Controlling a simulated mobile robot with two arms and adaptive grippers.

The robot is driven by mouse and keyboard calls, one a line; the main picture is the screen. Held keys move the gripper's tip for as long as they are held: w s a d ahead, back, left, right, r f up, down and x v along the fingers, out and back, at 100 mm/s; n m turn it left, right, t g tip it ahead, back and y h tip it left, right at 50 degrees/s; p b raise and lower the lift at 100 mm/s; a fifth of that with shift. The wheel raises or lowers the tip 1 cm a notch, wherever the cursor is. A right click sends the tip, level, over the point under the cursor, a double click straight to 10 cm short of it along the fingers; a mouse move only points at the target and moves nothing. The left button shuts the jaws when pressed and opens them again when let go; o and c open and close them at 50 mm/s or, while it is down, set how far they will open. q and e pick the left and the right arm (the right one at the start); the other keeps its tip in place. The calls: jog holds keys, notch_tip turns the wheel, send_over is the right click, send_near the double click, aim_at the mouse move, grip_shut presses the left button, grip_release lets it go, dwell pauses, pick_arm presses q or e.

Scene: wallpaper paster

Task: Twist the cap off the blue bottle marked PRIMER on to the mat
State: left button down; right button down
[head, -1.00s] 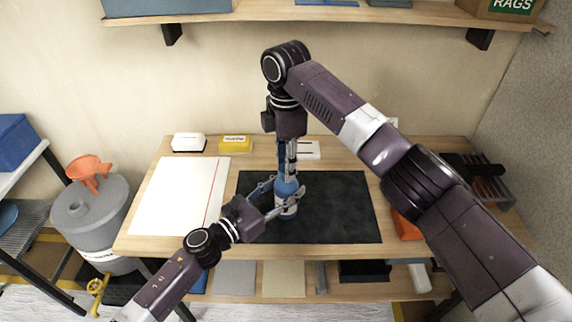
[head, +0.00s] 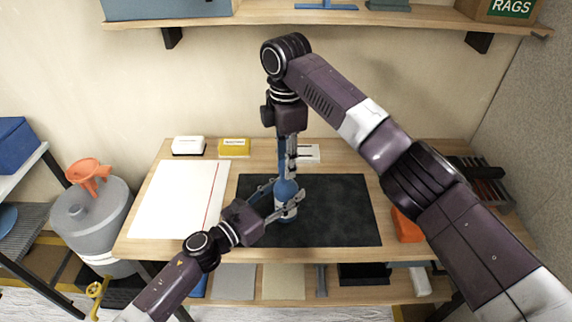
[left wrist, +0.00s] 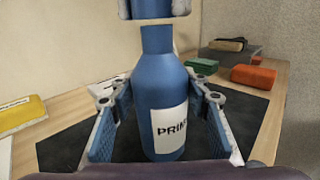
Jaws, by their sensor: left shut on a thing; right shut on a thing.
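The blue bottle (left wrist: 160,85) stands upright on the dark mat (head: 340,215), with its white PRIMER label facing the left wrist camera. My left gripper (head: 283,203) is shut on the bottle's body, one finger on each side. My right gripper (head: 287,165) points down above the bottle (head: 286,188). It is shut on the blue cap (left wrist: 152,9), seen at the top of the left wrist view. A narrow gap shows between the cap and the bare bottle neck, so the cap is off the bottle. The cap is mostly hidden in the head view.
A white sheet (head: 175,203) lies left of the mat. A yellow box (head: 234,147) and a white box (head: 188,145) stand at the back. An orange block (head: 407,228) and a dark rack (head: 480,180) are at the right. The mat's right half is clear.

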jog(key=shift+r, duration=0.15)
jog(key=shift+r, duration=1.9)
pick_arm(q)
jog(key=c, duration=1)
grip_release()
